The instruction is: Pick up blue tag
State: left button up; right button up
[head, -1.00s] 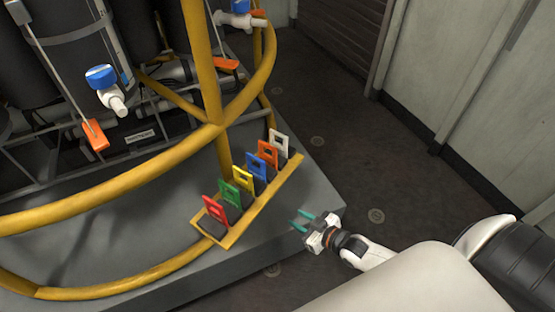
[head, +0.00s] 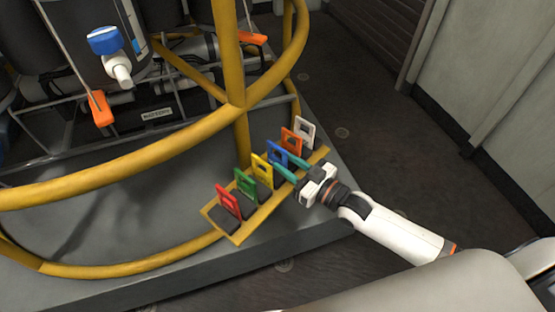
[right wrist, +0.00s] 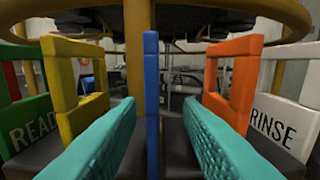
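The blue tag (head: 278,158) stands upright in a yellow rack (head: 236,236), between the yellow tag (head: 262,172) and the orange tag (head: 290,140). My right gripper (head: 286,166) is at the rack with its teal fingers apart and pointing at the blue tag. In the right wrist view the blue tag (right wrist: 151,85) is edge-on between the two open fingers, with a gap visible on each side. The tag's lower part is partly hidden by the fingers in the head view. My left gripper is not in view.
Red (head: 229,201), green (head: 245,186) and white (head: 306,130) tags share the rack. The yellow and orange tags flank my fingers closely. Yellow tubular rails (head: 130,165) curve behind the rack. Dark floor (head: 375,150) to the right is clear.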

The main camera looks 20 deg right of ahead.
aim_at(273, 155)
jog(key=x, duration=0.4)
jog(key=shift+s+a+r, duration=0.15)
jog(key=shift+a+r, duration=0.05)
jog(key=shift+r, duration=0.05)
jog(key=shift+w+a, duration=0.2)
jog(key=shift+w, duration=0.15)
grip_shut()
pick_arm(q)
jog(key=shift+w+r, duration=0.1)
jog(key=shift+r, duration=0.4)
pick_arm(e)
jog(key=shift+r, duration=0.1)
jog(key=shift+r, duration=0.6)
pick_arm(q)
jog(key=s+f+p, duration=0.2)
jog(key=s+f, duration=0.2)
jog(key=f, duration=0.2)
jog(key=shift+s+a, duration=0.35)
pick_arm(e)
jog(key=shift+r, duration=4.35)
